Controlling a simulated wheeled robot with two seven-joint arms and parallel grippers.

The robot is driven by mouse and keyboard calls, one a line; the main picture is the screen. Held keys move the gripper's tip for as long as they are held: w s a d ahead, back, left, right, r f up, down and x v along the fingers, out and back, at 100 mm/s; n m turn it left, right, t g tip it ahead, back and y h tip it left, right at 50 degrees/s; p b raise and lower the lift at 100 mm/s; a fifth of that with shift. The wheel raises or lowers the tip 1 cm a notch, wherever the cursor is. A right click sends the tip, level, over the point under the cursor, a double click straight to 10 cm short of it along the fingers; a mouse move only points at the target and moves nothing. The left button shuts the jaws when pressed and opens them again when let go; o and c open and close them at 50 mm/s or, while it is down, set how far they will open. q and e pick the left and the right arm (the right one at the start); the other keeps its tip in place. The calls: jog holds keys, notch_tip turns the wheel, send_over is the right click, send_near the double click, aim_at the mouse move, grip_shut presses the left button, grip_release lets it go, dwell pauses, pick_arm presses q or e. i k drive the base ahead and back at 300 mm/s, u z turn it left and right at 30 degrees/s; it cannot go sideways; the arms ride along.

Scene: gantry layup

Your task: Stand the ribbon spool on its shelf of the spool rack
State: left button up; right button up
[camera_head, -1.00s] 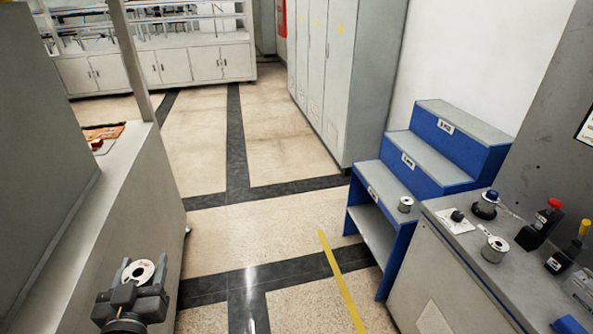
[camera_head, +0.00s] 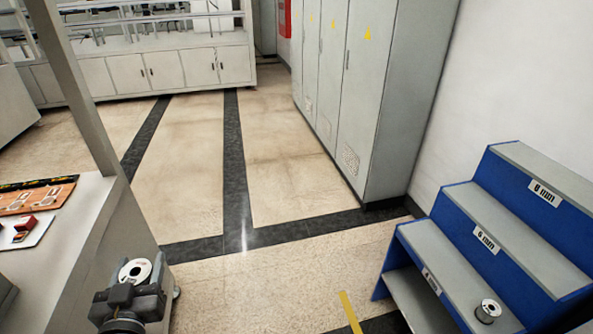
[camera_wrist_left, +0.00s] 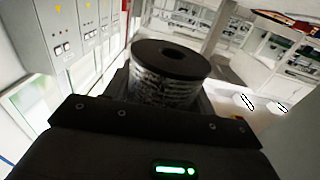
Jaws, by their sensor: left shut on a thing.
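My left gripper (camera_head: 133,296) is at the lower left of the head view, shut on the ribbon spool (camera_head: 135,271). The spool is upright, with a pale top flange and a dark centre hole. In the left wrist view the spool (camera_wrist_left: 170,75) stands between the jaws, its wound side showing. The spool rack (camera_head: 452,250) is a blue stepped stand with grey shelves at the right, well apart from the gripper. My right gripper is not in view.
A grey bench (camera_head: 75,235) with an orange board (camera_head: 38,195) is at the left. Grey cabinets (camera_head: 375,90) stand behind the rack. The floor between bench and rack is clear.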

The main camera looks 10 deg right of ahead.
aim_at(428, 245)
jog(key=i, duration=1.4)
jog(key=z, duration=3.55)
